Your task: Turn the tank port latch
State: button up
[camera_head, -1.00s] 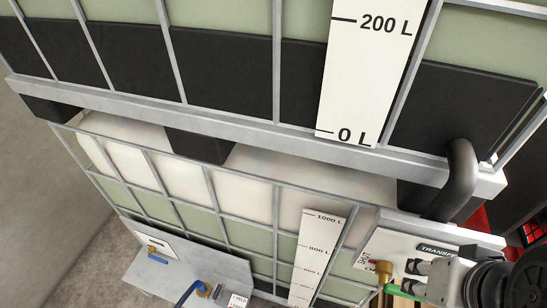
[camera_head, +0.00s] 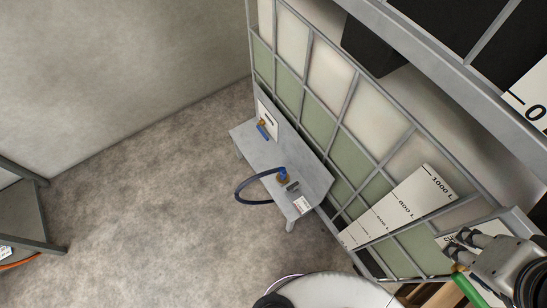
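A small white plate (camera_head: 266,116) stands upright at the back of a grey shelf (camera_head: 255,150) on the tank's front. A brass fitting with a blue part (camera_head: 263,131) sits at its foot. This may be the tank port and its latch; it is too small to tell its position. A dark blue hose (camera_head: 240,190) curves to a blue and brass coupling (camera_head: 283,175) on the shelf. My gripper (camera_head: 455,243) seems to be at the lower right, by a white panel, far right of the shelf. Its fingers are too unclear to tell open or shut.
A tank cage with a white level scale (camera_head: 400,212) stands between shelf and arm, with another tank above. A green hose (camera_head: 468,289) hangs by my arm. A dark-framed table (camera_head: 30,215) is at left. The floor (camera_head: 150,200) between is clear.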

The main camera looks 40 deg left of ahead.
aim_at(293, 186)
jog(key=u, duration=1.55)
